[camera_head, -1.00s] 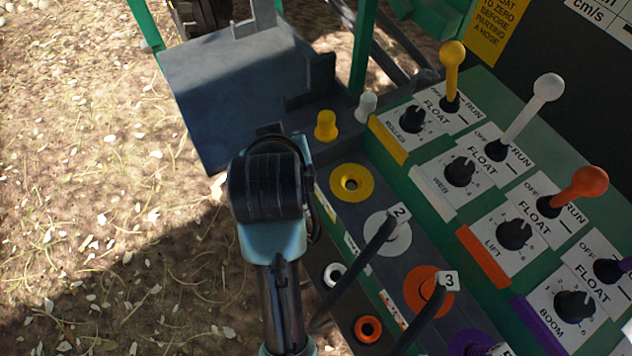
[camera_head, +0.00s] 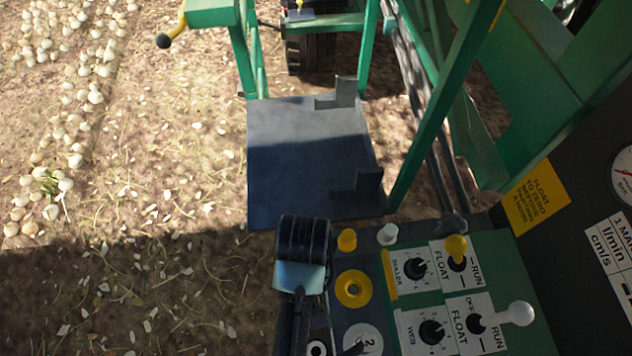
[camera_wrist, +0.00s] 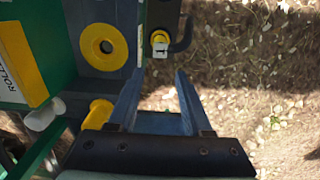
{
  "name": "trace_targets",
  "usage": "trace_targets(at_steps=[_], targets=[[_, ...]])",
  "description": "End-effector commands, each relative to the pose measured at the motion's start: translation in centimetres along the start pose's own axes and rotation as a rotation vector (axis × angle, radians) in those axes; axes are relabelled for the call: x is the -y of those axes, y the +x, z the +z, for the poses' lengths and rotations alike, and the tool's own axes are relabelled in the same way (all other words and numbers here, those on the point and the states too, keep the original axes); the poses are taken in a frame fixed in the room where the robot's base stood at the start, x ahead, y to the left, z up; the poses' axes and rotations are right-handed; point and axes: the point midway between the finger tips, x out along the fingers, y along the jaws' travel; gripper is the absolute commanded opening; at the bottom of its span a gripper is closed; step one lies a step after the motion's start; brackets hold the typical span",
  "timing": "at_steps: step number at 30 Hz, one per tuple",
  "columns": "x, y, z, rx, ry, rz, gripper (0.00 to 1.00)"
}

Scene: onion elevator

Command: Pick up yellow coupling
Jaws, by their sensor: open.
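The yellow coupling (camera_wrist: 160,38) shows in the wrist view at the strip along the side of the console, with a white tag marked 1 and a dark hose end beside it. My gripper (camera_wrist: 156,76) is open, its two fingers pointing toward the coupling. The coupling lies beyond the fingertips, roughly in line with the gap, and nothing is between the fingers. In the head view my arm covers that area, so the coupling and my fingertips are hidden there.
A yellow ring socket (camera_head: 353,288) and a yellow knob (camera_head: 347,240) sit on the console beside my arm. A white knob (camera_head: 388,234) and a yellow-topped lever (camera_head: 456,248) stand to the right. A dark platform (camera_head: 305,150) lies beyond. Open ground is at left.

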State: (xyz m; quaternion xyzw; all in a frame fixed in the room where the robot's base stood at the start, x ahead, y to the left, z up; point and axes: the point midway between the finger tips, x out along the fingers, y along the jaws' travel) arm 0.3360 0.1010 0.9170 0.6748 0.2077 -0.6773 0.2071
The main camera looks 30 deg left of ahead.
Motion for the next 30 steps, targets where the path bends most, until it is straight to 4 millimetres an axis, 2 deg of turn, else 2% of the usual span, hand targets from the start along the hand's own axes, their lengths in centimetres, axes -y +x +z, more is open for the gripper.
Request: trace_targets(at_steps=[3, 9, 16, 24, 30], targets=[[0.0, 2.6, 0.2, 0.006, 0.0, -0.001, 0.5], [0.0, 5.7, 0.1, 0.001, 0.0, 0.0, 0.5], [-0.1, 7.3, 0.3, 0.001, 0.001, 0.0, 0.5], [-0.2, 11.1, 0.8, 0.0, 0.001, 0.0, 0.5], [-0.2, 11.8, 0.8, -0.003, 0.001, 0.001, 0.5]])
